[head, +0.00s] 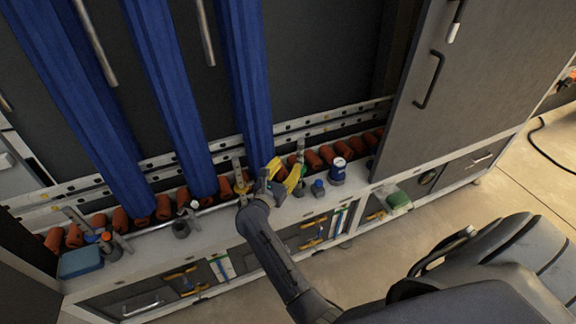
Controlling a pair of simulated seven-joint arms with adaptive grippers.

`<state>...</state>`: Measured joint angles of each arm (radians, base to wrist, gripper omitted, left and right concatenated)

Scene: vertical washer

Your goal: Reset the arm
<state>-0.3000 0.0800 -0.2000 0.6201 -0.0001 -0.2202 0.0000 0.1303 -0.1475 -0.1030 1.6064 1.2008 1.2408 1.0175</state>
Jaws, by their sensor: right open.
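My right arm reaches in from the lower right, and its gripper (276,178) is over the shelf (225,222) at the foot of the tall blue columns. The gripper is open. Yellow parts show right at its fingers; I cannot tell whether they belong to the gripper or to something behind it. No object is clearly held between the fingers. My left gripper is not in view.
Blue columns (175,95) stand before a dark panel, with orange rolls along their foot. A blue-and-white container (337,171), a small blue-capped item (318,188) and a blue box (80,262) stand on the shelf. A grey cabinet door (450,90) is at right. Floor is clear below.

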